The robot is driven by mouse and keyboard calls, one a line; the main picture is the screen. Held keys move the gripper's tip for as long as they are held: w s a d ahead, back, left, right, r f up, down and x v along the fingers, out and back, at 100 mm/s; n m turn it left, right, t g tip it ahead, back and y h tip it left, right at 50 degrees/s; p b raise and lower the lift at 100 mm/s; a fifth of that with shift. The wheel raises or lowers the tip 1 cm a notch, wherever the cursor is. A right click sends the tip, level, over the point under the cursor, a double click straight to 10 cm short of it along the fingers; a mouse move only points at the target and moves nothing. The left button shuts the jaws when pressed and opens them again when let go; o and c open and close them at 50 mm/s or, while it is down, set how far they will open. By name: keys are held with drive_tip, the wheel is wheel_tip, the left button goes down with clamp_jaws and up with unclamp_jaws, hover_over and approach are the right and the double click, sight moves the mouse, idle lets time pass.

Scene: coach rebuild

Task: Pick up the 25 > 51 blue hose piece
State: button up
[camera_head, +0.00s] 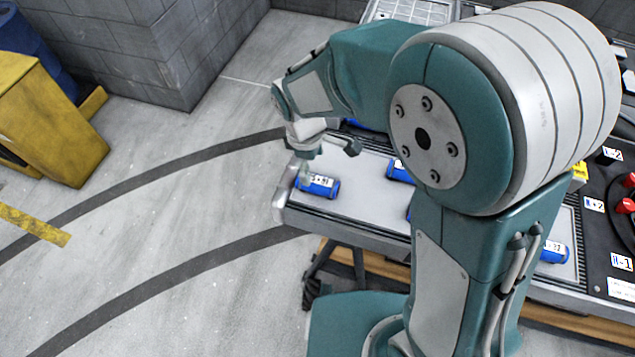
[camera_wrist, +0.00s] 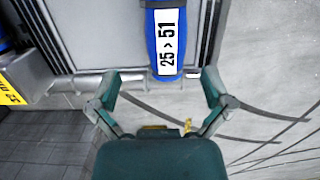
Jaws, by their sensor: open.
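The blue hose piece (camera_wrist: 165,40) bears a white label reading "25 > 51" in the wrist view, at the top centre. Its lower end lies between the tips of my gripper (camera_wrist: 160,85), whose two fingers are spread wide and hold nothing. In the head view, a blue hose piece (camera_head: 318,189) lies at the left end of the grey table (camera_head: 355,207), just below my gripper (camera_head: 328,158). Its label is too small to read surely there. My arm hides part of the table.
Another blue hose piece (camera_head: 398,172) lies to the right, partly behind my arm. One more blue piece (camera_head: 554,252) lies at the lower right. A panel with red knobs (camera_head: 626,205) is at the far right. Open floor (camera_head: 150,240) and a yellow bin (camera_head: 45,125) are left.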

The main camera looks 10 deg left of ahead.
sight(317, 179)
drive_tip(key=f, duration=0.3)
drive_tip(key=s+d+f, duration=0.1)
drive_tip(key=f, duration=0.1)
drive_tip(key=shift+f, duration=0.35)
drive_tip(key=shift+d, duration=0.1)
drive_tip(key=c, duration=1.2)
